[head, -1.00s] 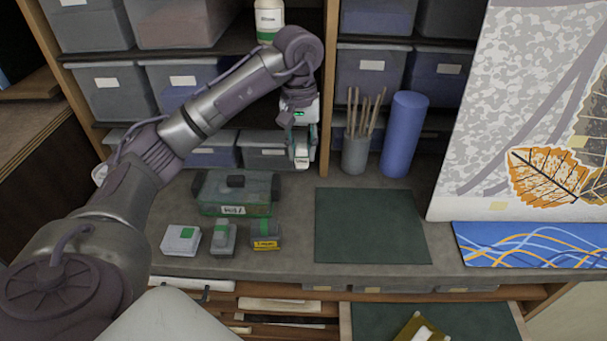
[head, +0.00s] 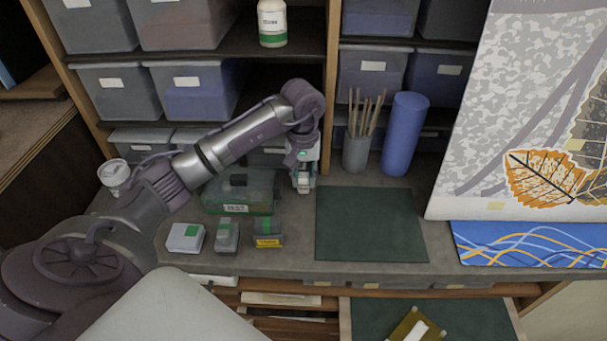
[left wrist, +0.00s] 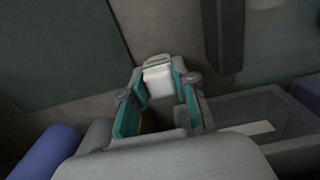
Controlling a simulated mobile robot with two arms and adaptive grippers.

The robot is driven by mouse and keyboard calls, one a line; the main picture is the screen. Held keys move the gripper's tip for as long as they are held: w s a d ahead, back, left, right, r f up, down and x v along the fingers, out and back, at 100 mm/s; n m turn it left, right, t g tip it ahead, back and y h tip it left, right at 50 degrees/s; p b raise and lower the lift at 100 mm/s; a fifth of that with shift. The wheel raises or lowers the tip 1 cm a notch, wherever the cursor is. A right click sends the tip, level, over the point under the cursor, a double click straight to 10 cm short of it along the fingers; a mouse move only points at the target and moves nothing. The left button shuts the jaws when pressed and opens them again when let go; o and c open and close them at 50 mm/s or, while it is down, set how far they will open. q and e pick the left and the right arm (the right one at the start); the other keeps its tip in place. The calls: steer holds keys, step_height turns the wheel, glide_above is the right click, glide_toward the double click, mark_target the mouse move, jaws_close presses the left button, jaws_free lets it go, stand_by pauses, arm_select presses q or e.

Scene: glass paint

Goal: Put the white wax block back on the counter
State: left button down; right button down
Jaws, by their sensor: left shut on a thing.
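My left gripper (head: 303,178) points down at the back of the counter (head: 300,240), between the green see-through box and the dark green mat. It is shut on the white wax block (left wrist: 158,80), which shows between its teal finger pads in the left wrist view. In the head view only a small pale part of the block shows at the fingertips. The block is low over the counter; I cannot tell whether it touches. My right gripper is not in view.
The labelled box (head: 240,192) stands close left of the gripper. A dark green mat (head: 370,225) lies to the right. Three small blocks, one white with a green patch (head: 186,237), sit in front. A brush cup (head: 356,153) and blue roll (head: 403,134) stand behind. An open drawer (head: 455,318) juts out below.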

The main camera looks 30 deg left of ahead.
mark_target(303, 175)
arm_select(q)
steer(key=shift+f, duration=0.1)
steer(key=c, duration=1.3)
jaws_free()
steer(key=shift+f, duration=0.1)
steer(key=shift+c, duration=0.2)
steer(key=o, duration=0.4)
steer(key=shift+o, duration=0.2)
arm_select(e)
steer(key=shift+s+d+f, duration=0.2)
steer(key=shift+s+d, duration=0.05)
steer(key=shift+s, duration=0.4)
arm_select(q)
steer(key=shift+r, duration=0.25)
steer(key=shift+w+r, duration=0.1)
steer(key=shift+r, duration=0.1)
step_height(303, 175, up, 7)
steer(key=b, duration=0.3)
steer(key=shift+a, duration=0.1)
steer(key=shift+r, duration=2.25)
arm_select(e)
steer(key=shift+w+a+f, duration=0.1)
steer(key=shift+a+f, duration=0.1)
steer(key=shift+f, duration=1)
